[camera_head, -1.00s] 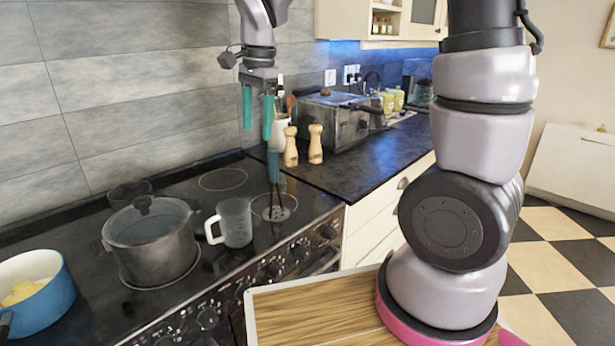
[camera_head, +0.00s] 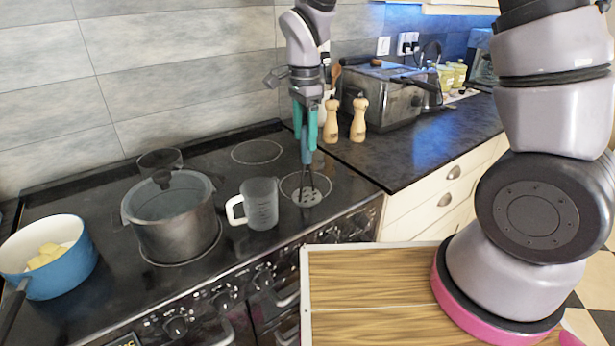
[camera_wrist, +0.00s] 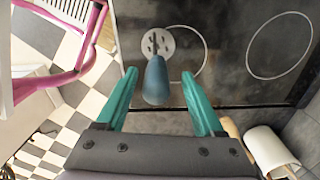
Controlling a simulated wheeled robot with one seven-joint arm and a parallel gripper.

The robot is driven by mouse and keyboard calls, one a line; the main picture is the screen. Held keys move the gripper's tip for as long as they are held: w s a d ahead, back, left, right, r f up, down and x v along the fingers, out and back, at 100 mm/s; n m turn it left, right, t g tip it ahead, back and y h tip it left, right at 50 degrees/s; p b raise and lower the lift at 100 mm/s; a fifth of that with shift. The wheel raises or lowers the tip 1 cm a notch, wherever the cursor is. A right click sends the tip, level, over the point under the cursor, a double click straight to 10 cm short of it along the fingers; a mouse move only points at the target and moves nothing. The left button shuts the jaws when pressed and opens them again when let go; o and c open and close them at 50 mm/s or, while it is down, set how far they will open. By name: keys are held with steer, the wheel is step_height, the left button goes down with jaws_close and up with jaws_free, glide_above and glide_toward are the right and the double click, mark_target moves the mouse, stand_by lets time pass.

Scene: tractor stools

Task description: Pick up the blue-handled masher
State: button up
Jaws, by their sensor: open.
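A clear measuring jug (camera_head: 261,204) stands just left of the masher. A lidded pot (camera_head: 172,222) and a blue pan (camera_head: 62,270) are farther left. Two wooden mills (camera_head: 358,119) and a toaster (camera_head: 388,98) stand on the counter to the right.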

mark_target(307, 164)
steer(key=f, duration=0.4)
steer(key=shift+s+d+f, duration=0.1)
steer(key=shift+d+f, duration=0.05)
steer(key=shift+d, duration=0.1)
jaws_close()
